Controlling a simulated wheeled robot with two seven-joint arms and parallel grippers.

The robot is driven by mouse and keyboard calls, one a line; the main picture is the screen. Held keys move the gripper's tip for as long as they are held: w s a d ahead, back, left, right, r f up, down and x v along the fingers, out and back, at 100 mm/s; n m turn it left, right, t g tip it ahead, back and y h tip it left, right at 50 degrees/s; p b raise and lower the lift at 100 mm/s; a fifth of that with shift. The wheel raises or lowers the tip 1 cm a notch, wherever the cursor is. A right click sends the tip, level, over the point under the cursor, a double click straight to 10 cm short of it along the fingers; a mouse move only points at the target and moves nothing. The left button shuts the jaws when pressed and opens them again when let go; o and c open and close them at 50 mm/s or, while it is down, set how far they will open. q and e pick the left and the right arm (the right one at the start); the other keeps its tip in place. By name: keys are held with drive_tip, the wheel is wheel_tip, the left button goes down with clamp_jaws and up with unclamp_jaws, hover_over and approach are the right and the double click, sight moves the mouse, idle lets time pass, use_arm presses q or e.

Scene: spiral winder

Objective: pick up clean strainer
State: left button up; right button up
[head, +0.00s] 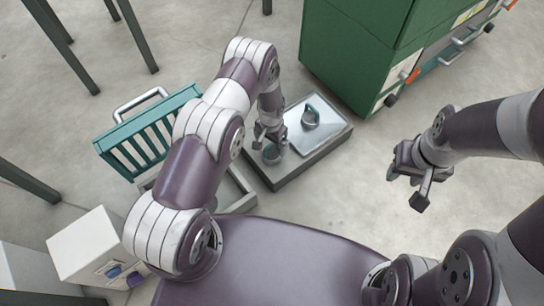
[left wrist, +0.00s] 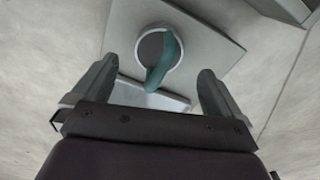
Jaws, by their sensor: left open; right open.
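One strainer (head: 310,117) sits on a shiny pale plate (head: 325,135) on a low grey platform (head: 290,180). I cannot tell which strainer is clean. My right gripper (head: 405,185) is open and empty, over bare floor.
A teal slatted basket (head: 150,135) with a metal handle stands left of my left arm. A green drawer cabinet (head: 355,50) stands behind the platform. A white box (head: 85,245) is at lower left. The floor right of the platform is clear.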

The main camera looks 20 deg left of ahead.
sight(272, 152)
use_arm(q)
wheel_tip(272, 152, down, 2)
drive_tip(key=shift+f+b, duration=0.1)
drive_tip(key=shift+b, duration=0.25)
wheel_tip(272, 152, down, 5)
drive_tip(key=b, duration=0.3)
drive_tip(key=shift+w+d+b, duration=0.1)
drive_tip(key=shift+b, duration=0.3)
drive_tip(key=shift+r, duration=0.2)
drive_tip(key=c, duration=1.1)
use_arm(e)
wheel_tip(272, 152, down, 5)
